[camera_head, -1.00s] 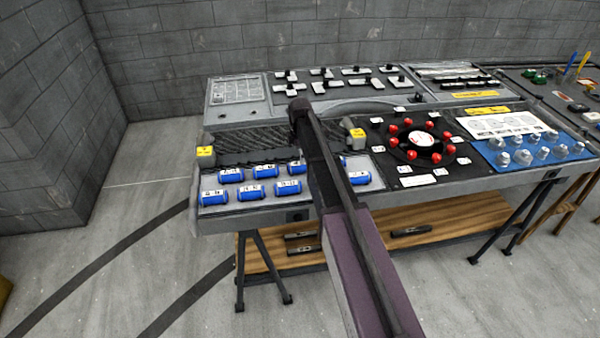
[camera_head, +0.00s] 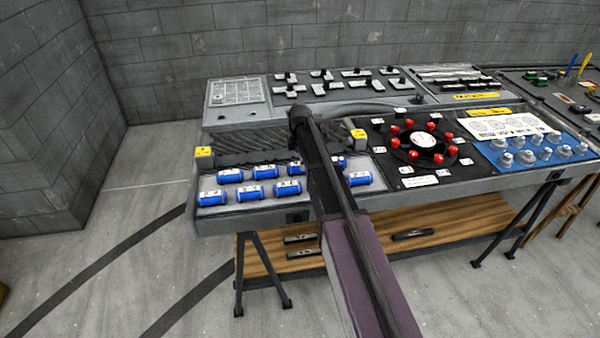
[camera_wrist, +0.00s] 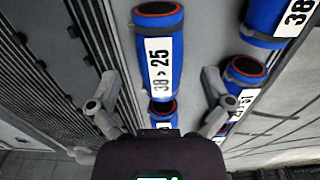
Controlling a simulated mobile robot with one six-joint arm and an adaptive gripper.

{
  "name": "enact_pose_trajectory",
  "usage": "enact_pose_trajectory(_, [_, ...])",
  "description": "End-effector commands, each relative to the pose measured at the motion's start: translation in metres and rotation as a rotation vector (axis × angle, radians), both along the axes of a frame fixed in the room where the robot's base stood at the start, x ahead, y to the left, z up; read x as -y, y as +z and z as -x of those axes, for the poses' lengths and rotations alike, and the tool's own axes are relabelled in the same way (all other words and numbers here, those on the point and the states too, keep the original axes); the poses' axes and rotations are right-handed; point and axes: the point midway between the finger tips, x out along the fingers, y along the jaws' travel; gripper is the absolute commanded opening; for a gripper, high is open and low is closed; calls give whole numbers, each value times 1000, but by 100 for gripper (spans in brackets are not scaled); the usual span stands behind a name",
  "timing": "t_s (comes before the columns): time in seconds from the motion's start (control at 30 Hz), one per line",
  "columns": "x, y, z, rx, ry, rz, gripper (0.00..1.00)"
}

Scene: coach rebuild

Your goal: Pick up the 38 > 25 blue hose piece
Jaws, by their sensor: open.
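The 38 > 25 blue hose piece (camera_wrist: 158,55) is a blue cylinder with dark ends and a white label, seen from above in the wrist view. My gripper (camera_wrist: 160,85) is open and empty, with one finger on each side of that piece's line. I cannot tell how far above it the fingers are. In the head view, several blue hose pieces (camera_head: 248,192) lie in two rows on the bench's left front. My arm hides part of the rows and the gripper there, so I cannot tell which one is the 38 > 25 piece.
Another blue hose piece (camera_wrist: 268,22) with a 38 label lies to the right in the wrist view, with a further one (camera_wrist: 244,74) near the right finger. A red-knobbed ring (camera_head: 425,143) and grey fittings (camera_head: 528,157) lie further right.

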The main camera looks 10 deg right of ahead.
Motion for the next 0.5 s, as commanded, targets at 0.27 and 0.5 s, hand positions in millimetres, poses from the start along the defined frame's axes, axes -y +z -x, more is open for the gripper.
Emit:
enact_pose_trajectory(0.27, [0,-24,0,0,0,0,100])
enact_pose_trajectory(0.5, [-1,-29,0,0,0,0,100])
